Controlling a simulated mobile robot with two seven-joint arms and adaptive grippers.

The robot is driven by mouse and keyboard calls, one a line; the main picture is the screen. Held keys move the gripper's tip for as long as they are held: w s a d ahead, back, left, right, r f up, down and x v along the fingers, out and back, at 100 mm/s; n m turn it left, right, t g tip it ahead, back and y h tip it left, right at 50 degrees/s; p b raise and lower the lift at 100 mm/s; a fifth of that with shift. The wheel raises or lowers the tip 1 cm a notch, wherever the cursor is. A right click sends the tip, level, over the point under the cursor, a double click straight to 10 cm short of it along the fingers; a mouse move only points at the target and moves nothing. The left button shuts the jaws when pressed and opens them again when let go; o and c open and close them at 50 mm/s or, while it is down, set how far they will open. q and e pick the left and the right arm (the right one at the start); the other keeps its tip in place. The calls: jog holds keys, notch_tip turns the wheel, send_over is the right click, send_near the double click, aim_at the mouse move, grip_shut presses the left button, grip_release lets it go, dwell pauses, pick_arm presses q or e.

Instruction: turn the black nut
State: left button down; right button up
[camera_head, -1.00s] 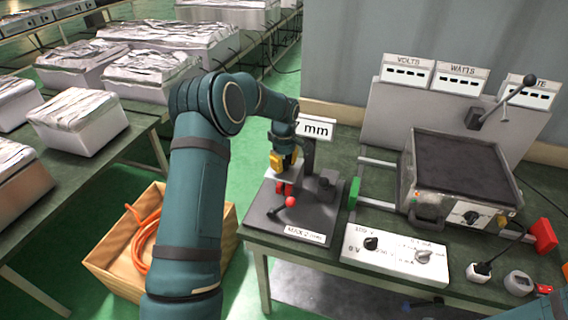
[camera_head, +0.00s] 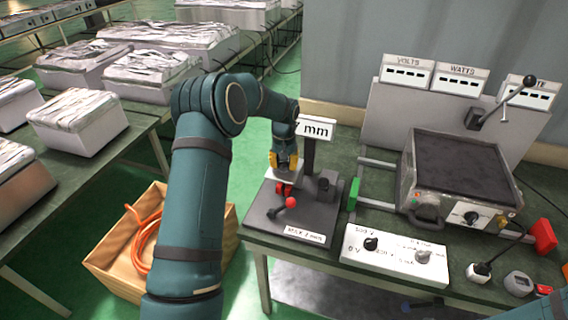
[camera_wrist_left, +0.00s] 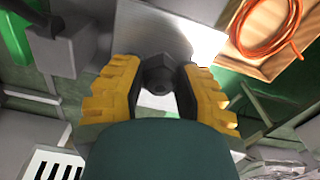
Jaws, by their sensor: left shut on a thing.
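My left gripper (camera_head: 286,162) points down over the measuring stand at the near left end of the right table. In the left wrist view its yellow fingers are closed around the black nut (camera_wrist_left: 158,74), which sits between the fingertips. The nut is hidden by the fingers in the head view. The stand has a dark base (camera_head: 264,222), a red ball-ended lever (camera_head: 291,202) and a display reading "mm" (camera_head: 316,128). A light metal plate (camera_wrist_left: 150,30) lies beyond the nut in the wrist view. My right gripper is out of view.
To the right are a green block (camera_head: 354,194), a white control box with knobs (camera_head: 394,257) and a dark-topped heater unit (camera_head: 458,172). A wooden crate with an orange hose (camera_head: 146,240) stands on the floor at left.

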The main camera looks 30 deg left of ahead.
pick_arm(q)
jog(key=m, duration=0.5)
jog(key=shift+s+f+m, duration=0.1)
jog(key=shift+f+m, duration=0.05)
jog(key=shift+m, duration=0.15)
jog(key=m, duration=0.4)
jog(key=shift+p, duration=0.3)
jog(key=m, duration=0.5)
jog(key=m+p, duration=0.1)
jog(key=m, duration=0.3)
jog(key=shift+m, duration=0.4)
jog(key=c, duration=0.6)
grip_release()
